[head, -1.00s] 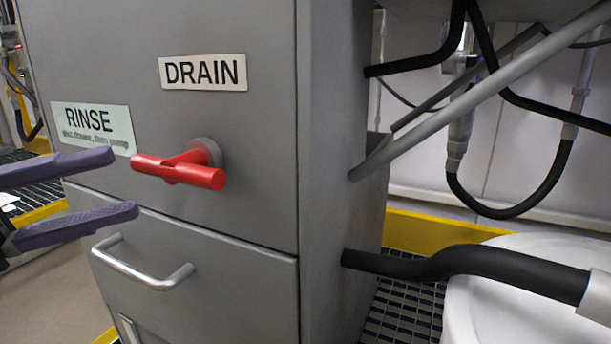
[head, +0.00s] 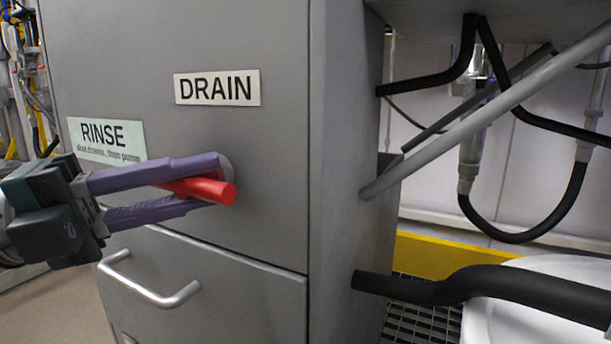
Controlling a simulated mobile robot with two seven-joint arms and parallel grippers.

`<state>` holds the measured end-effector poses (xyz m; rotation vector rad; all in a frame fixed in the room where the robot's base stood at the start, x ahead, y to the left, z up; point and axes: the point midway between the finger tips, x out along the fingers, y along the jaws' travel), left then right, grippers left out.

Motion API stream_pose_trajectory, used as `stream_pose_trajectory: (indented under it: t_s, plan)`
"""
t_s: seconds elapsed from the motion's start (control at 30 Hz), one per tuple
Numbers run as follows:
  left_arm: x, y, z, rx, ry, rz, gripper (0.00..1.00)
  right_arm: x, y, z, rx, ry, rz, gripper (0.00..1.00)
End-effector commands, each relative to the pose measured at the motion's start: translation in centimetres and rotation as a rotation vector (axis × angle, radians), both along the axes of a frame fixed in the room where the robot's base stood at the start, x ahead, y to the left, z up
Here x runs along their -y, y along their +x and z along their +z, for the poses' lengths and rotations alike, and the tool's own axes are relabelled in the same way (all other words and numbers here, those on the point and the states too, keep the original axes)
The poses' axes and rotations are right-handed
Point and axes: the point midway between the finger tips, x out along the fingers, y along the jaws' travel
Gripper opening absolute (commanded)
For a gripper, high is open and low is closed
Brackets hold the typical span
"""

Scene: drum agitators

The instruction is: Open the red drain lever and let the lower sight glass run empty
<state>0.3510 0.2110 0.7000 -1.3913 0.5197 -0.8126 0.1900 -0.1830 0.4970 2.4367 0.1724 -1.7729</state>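The red drain lever (head: 205,190) sticks out from the grey cabinet front, below and between the DRAIN label (head: 217,88) and the drawer. Its bar lies roughly crosswise, with its right end showing. My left gripper (head: 208,184) comes in from the left, one purple finger above the bar and one below. The fingers are close together on the bar and hide its left part and most of its mount. The lower sight glass is not in view. My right gripper is not in view.
A RINSE label (head: 106,139) is left of the lever. A drawer handle (head: 148,284) juts out below my gripper. Right of the cabinet are a grey diagonal pipe (head: 490,112), black hoses (head: 480,283) and a white rounded vessel (head: 525,318).

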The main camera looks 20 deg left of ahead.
Motion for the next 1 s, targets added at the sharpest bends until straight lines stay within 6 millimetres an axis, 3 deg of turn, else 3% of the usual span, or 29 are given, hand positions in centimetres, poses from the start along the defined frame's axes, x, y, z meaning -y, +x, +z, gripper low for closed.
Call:
stream_pose_trajectory:
  t_s: [0.2,0.67,1.0]
  plan:
    - [-0.01,-0.01,-0.02,0.000,0.000,0.000,0.00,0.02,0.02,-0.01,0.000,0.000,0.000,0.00]
    - [-0.02,-0.01,-0.06,-0.002,-0.009,0.000,0.00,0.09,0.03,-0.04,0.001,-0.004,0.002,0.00]
    - [-0.05,0.01,-0.15,-0.013,-0.155,0.002,0.00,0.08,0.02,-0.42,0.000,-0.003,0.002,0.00]
